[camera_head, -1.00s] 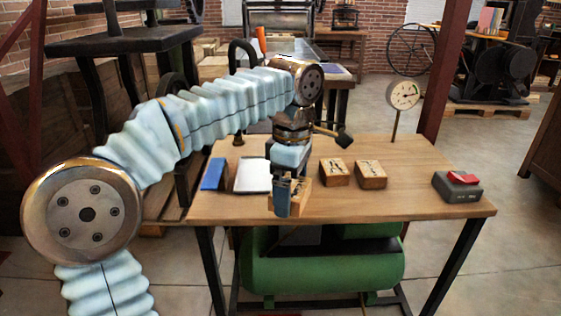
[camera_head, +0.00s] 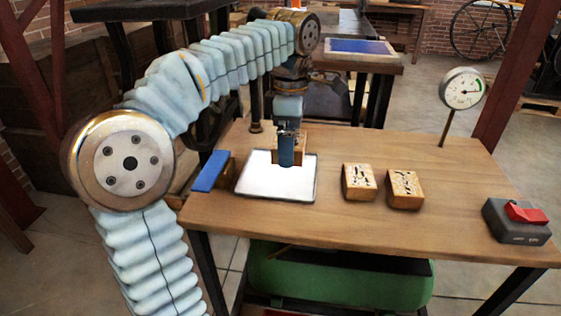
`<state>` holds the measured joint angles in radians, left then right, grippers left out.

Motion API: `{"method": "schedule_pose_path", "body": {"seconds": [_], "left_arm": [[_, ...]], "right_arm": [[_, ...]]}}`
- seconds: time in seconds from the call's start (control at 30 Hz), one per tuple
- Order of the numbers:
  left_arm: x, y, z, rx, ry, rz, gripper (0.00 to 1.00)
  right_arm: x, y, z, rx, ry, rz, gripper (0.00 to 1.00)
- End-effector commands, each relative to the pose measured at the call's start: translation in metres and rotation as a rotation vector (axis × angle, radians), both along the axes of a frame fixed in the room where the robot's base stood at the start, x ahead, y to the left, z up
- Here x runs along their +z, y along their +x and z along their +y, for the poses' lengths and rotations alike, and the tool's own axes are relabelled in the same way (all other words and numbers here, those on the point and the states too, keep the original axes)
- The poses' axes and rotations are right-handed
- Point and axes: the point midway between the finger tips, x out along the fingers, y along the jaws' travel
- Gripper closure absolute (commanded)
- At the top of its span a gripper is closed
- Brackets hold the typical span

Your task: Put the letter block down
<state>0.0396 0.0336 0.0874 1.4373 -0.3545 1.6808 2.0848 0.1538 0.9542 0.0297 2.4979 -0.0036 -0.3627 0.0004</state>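My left gripper (camera_head: 287,148) reaches in from the left and points down above the back middle of a white plate with a dark rim (camera_head: 257,184). Its blue finger is in front of a wooden letter block (camera_head: 301,141), whose sides show past the finger; the gripper appears shut on it. The block is over the plate; I cannot tell whether it touches it. Two more wooden letter blocks, a left one (camera_head: 359,182) and a right one (camera_head: 405,189), lie on the table with dark marks on top. My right gripper is not in view.
The wooden table (camera_head: 330,222) holds a blue-topped wooden piece (camera_head: 211,171) left of the plate, a dial gauge (camera_head: 462,89) at the back right and a grey box with a red top (camera_head: 518,220) at the right. The table's front middle is clear.

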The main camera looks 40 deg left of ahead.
Motion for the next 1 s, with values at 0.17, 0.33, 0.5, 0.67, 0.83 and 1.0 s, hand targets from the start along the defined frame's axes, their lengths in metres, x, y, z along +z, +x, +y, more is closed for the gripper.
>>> {"method": "schedule_pose_path", "body": {"seconds": [0.17, 0.33, 0.5, 0.67, 0.83, 1.0], "left_arm": [[-0.027, 0.005, 0.021, 0.001, 0.000, 0.001, 0.39], [-0.039, 0.008, 0.031, 0.002, 0.000, 0.001, 0.39], [-0.066, 0.008, 0.033, 0.000, 0.000, 0.002, 0.39], [-0.072, 0.009, 0.033, 0.000, 0.000, -0.001, 0.39], [-0.072, 0.009, 0.033, -0.001, 0.000, -0.001, 0.39], [-0.074, 0.009, 0.033, -0.001, 0.000, -0.001, 0.00]], "right_arm": [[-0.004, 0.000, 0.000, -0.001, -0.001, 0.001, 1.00], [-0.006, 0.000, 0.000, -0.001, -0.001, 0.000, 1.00], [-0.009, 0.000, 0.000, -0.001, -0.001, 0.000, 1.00], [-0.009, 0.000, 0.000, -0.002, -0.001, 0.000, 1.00], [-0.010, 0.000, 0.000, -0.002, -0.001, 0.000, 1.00], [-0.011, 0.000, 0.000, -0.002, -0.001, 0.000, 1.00]]}}
